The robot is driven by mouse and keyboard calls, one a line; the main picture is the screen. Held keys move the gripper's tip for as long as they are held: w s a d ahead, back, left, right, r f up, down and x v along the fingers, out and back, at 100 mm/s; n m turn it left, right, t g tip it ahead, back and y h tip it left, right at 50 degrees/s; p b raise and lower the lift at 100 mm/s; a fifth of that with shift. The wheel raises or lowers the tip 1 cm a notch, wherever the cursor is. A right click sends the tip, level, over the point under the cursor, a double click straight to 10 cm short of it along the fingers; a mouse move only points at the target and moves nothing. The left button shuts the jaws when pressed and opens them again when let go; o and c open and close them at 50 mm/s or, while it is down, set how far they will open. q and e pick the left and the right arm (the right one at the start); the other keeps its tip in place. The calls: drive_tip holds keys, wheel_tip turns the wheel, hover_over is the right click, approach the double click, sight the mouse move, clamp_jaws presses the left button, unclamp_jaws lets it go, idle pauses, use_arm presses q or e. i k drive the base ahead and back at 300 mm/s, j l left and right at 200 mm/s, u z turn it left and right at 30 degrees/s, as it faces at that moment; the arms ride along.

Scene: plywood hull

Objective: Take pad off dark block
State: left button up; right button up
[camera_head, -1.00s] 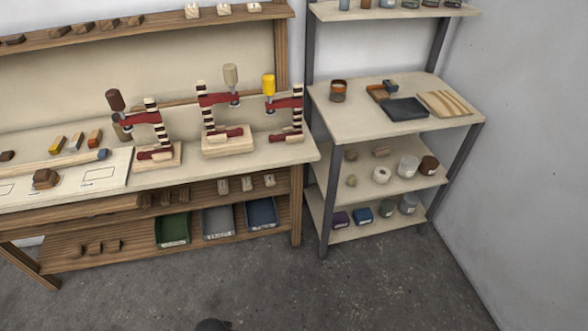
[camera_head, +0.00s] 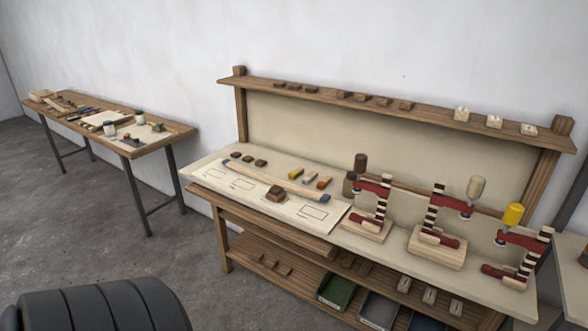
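A small dark brown block (camera_head: 276,193) sits on the pale marked sheet (camera_head: 240,196) on the workbench, against a long light wooden strip (camera_head: 256,178). I cannot tell at this size whether a separate pad lies on top of it. Three other small dark blocks (camera_head: 248,158) stand in a row behind the strip. A few small pieces with yellow, tan and orange ends (camera_head: 309,177) lie to their right. Neither of my grippers is in view.
Several red clamps on wooden bases (camera_head: 437,247) fill the bench's right part. A shelf (camera_head: 380,99) above holds small blocks; bins (camera_head: 336,292) stand below. A second table (camera_head: 175,137) with tools stands at left. Grey floor (camera_head: 130,245) lies open between.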

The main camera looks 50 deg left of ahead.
sight(274, 189)
drive_tip(key=u, duration=1.6)
drive_tip(key=i+j, duration=0.8)
drive_tip(key=j, duration=0.2)
